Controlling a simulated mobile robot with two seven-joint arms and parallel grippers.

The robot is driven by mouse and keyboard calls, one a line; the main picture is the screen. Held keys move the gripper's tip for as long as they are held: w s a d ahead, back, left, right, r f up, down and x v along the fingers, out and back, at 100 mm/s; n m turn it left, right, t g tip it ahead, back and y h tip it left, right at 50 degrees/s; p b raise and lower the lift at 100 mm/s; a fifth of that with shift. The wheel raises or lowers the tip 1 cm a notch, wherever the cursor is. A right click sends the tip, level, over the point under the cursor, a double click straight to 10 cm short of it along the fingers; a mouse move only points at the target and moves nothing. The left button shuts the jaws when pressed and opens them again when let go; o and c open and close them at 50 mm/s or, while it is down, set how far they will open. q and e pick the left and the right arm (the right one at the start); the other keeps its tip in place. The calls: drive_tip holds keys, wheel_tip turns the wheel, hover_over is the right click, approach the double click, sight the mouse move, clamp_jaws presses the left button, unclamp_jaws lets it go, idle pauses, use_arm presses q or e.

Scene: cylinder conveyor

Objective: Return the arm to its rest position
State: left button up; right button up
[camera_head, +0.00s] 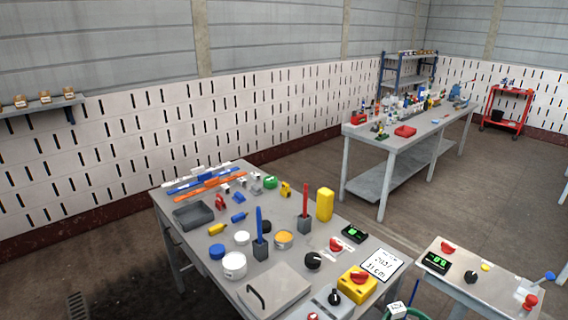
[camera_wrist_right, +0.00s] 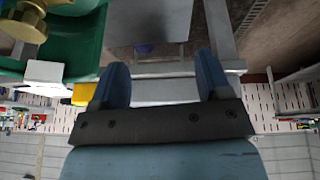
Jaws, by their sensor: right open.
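My right gripper (camera_wrist_right: 160,78) shows in the right wrist view, with its two blue fingers spread apart and nothing between them. Past the fingers I see a grey panel (camera_wrist_right: 150,20) and pale frame bars. The wrist view looks upside down, with the wall at the bottom. Neither arm nor gripper can be made out in the head view. My left gripper is in neither view.
The near workbench (camera_head: 180,188) is crowded with tools, jars, a yellow block (camera_head: 324,204) and knobs. A control table (camera_head: 500,285) stands at the right. Behind are a long bench (camera_head: 400,141) and a red cart (camera_head: 507,107). A green object (camera_wrist_right: 75,40) is near my right gripper.

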drive_tip(key=s+a+r+m+t, duration=0.1)
drive_tip(key=s+a+m+t, duration=0.1)
drive_tip(key=s, duration=0.7)
drive_tip(key=s+a+r+m+t+p, duration=0.1)
drive_tip(key=s+a+m+t, duration=0.2)
drive_tip(key=s, duration=0.7)
drive_tip(key=shift+s+r+m+t+y, duration=0.15)
drive_tip(key=shift+r+m+t+y, duration=0.25)
drive_tip(key=shift+t, duration=0.8)
